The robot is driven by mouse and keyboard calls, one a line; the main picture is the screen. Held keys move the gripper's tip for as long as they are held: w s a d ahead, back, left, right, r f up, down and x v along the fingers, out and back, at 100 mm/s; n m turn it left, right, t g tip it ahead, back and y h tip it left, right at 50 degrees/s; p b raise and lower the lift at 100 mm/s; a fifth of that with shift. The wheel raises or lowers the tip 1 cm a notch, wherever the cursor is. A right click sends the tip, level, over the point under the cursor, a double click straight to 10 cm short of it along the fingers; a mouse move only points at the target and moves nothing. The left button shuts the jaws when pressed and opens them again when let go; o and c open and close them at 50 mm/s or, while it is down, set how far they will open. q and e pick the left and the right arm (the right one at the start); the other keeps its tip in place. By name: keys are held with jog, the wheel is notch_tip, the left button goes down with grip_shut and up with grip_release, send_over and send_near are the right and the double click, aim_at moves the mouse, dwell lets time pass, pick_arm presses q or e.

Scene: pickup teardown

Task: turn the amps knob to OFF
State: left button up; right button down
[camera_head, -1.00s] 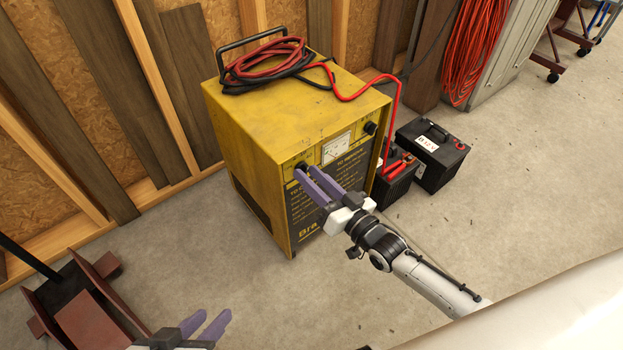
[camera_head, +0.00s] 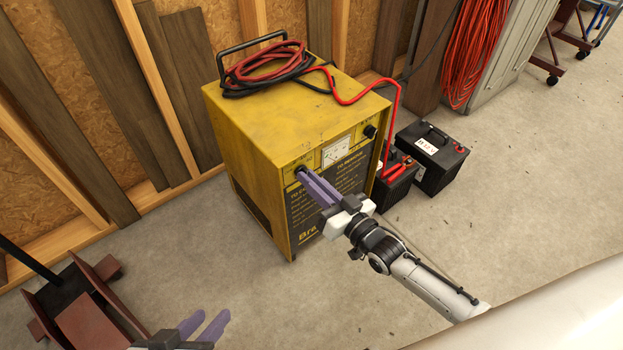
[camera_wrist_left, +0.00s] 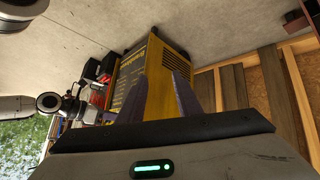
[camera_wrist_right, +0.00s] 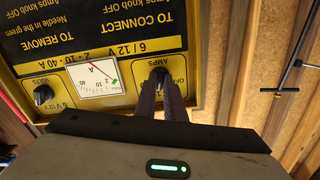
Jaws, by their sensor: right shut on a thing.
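The yellow battery charger (camera_head: 260,120) stands on the floor with its black front panel facing me. The black amps knob (camera_wrist_right: 158,74) is at one end of the panel, under the AMPS label, with OFF printed beside it. My right gripper (camera_head: 304,178) is shut on the amps knob; its two purple fingers (camera_wrist_right: 161,90) flank it in the right wrist view. The fingers hide much of the knob, so its pointer direction cannot be told. My left gripper (camera_head: 206,322) is open and empty at the bottom left, far from the charger.
A meter (camera_wrist_right: 92,78) and the volts knob (camera_wrist_right: 43,95) sit beside the amps knob. Red and black cables (camera_head: 265,68) lie on the charger. A red cable runs to black batteries (camera_head: 432,155) on the right. A reddish stand (camera_head: 85,300) is at lower left. Floor in front is clear.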

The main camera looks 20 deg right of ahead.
pick_arm(q)
jog(key=shift+s+a+r+n+t+p, duration=0.3)
jog(key=shift+a+r+t+p, duration=0.1)
jog(key=shift+a+p, duration=0.35)
pick_arm(e)
jog(key=shift+a+r+n, duration=0.1)
jog(key=shift+n, duration=8.4)
pick_arm(q)
jog(key=shift+d, duration=0.1)
pick_arm(e)
jog(key=c, duration=1.8)
grip_release()
jog(key=shift+c, duration=0.2)
